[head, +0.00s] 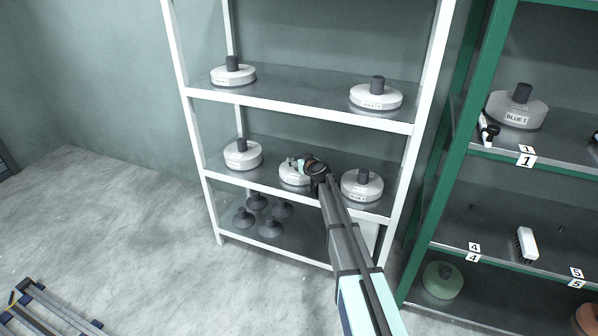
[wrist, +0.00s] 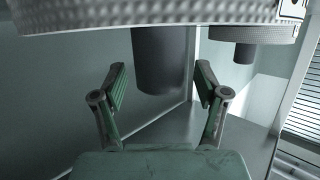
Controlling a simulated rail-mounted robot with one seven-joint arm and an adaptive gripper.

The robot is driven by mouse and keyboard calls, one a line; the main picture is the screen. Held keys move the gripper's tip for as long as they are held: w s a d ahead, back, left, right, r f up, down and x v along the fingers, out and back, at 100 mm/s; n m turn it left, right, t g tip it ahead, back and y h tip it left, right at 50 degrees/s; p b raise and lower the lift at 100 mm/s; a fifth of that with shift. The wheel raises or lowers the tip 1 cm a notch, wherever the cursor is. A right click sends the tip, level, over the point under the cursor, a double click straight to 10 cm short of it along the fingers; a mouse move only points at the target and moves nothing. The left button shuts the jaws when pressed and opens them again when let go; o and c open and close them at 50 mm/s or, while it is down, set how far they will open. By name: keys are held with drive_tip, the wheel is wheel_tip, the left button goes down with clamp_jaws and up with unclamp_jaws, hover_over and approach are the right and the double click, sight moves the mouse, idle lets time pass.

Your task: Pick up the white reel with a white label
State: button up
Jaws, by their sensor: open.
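Several white reels with dark upright knobs stand on the white rack. In the head view, my gripper (head: 303,164) is at the middle reel (head: 291,177) on the middle shelf and partly hides it. In the wrist view, which looks upside down, my gripper (wrist: 160,82) is open, with one finger on each side of a reel's dark knob (wrist: 161,58). No grip on the knob shows. That reel's textured white rim (wrist: 150,12) fills the top, with part of a white label (wrist: 292,8) at the right edge. The label's text is not readable.
Neighbouring reels stand at left (head: 242,156) and right (head: 362,187) on the same shelf. Two more reels (head: 233,75) (head: 376,96) are on the shelf above. Dark cone-like objects (head: 270,229) sit below. A green rack (head: 458,150) stands at right.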

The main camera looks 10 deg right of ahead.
clamp_jaws()
drive_tip(key=shift+r, duration=0.1)
